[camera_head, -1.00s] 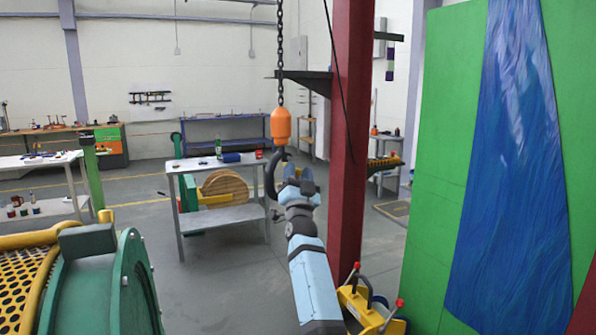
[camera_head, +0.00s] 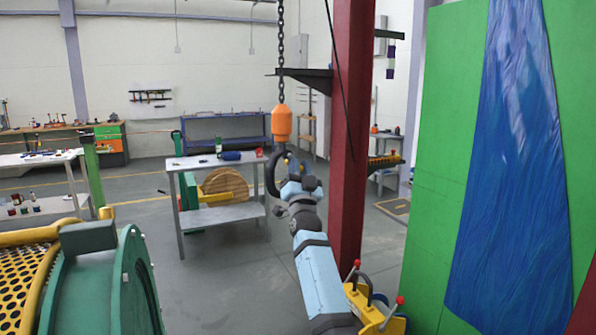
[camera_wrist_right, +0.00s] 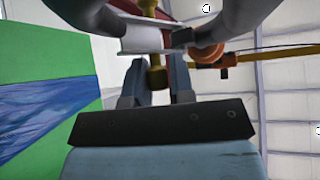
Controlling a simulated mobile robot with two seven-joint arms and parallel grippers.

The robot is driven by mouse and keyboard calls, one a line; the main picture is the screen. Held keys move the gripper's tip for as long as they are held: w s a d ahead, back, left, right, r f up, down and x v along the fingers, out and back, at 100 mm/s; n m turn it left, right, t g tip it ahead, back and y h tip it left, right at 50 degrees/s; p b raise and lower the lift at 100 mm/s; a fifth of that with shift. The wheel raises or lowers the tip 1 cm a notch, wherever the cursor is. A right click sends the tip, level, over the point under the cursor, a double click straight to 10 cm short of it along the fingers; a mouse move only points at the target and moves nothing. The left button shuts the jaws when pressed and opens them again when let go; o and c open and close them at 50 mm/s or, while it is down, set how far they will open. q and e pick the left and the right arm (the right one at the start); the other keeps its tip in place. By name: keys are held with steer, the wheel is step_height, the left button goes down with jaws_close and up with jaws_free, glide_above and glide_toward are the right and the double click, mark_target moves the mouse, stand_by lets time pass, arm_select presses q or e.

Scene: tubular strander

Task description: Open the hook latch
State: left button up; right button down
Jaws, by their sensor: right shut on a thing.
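A dark hook (camera_head: 271,178) hangs under an orange block (camera_head: 281,124) on a chain. My right gripper (camera_head: 289,166) is at the open side of the hook, with its arm rising from the lower right. In the right wrist view the curved grey hook (camera_wrist_right: 236,14) crosses the top. A pale metal latch piece (camera_wrist_right: 146,38) with a brass-coloured pin (camera_wrist_right: 157,78) sits there, and the right gripper's fingers (camera_wrist_right: 155,85) are shut on the latch part. How far the latch stands open cannot be told. My left gripper is not in view.
A red column (camera_head: 352,130) stands just right of the hook. A grey table (camera_head: 220,214) is behind it. A green drum machine (camera_head: 125,280) fills the lower left, and a green panel (camera_head: 440,150) the right. A yellow part with red knobs (camera_head: 375,310) is beside my arm.

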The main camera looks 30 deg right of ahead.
steer(key=n+t+y, duration=0.1)
steer(key=n+y, duration=0.1)
steer(key=d+n+y, duration=0.1)
steer(key=n+y, duration=0.1)
steer(key=n, duration=0.1)
steer(key=shift+r+t+y+b, duration=0.1)
steer(key=shift+t+y+b, duration=0.3)
steer(key=r+n+g+y+p, duration=0.1)
steer(key=n+y, duration=0.4)
steer(key=n, duration=0.1)
steer(key=r+n+g+y+p, duration=0.1)
steer(key=n+g+y, duration=0.1)
steer(key=n+y, duration=0.3)
steer(key=d+n+g+y+p, duration=0.1)
steer(key=n+y, duration=0.4)
steer(key=n, duration=0.2)
steer(key=shift+r+n+y+p, duration=0.3)
steer(key=shift+r+n+p, duration=0.1)
steer(key=shift+g, duration=0.4)
steer(key=c, duration=1.1)
jaws_free()
steer(key=shift+d, duration=0.1)
steer(key=shift+o, duration=0.2)
steer(key=shift+f, duration=0.2)
